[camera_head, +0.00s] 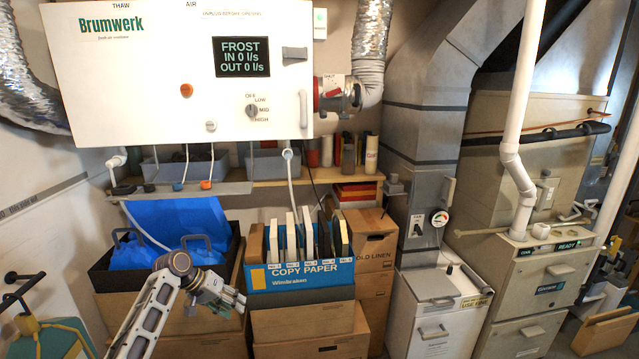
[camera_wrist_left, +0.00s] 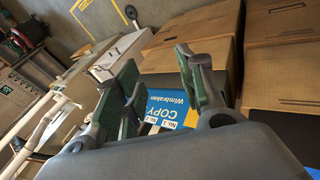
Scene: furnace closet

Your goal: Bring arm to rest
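My left arm (camera_head: 150,318) comes up from the bottom of the head view, left of centre. Its gripper (camera_head: 225,300) is in front of the cardboard boxes, just left of the blue copy paper box (camera_head: 318,274). In the left wrist view the two green-padded fingers of the left gripper (camera_wrist_left: 158,88) stand apart with nothing between them. The copy paper box (camera_wrist_left: 172,103) shows beyond the gap. My right gripper is in neither view.
A white Brumwerk unit (camera_head: 150,100) hangs above a wooden shelf (camera_head: 265,183). A black crate with blue cloth (camera_head: 180,222) stands behind the left arm. Brown boxes (camera_head: 305,322) are stacked below the copy paper box. A white cabinet (camera_head: 435,325) and the furnace (camera_head: 535,290) stand right.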

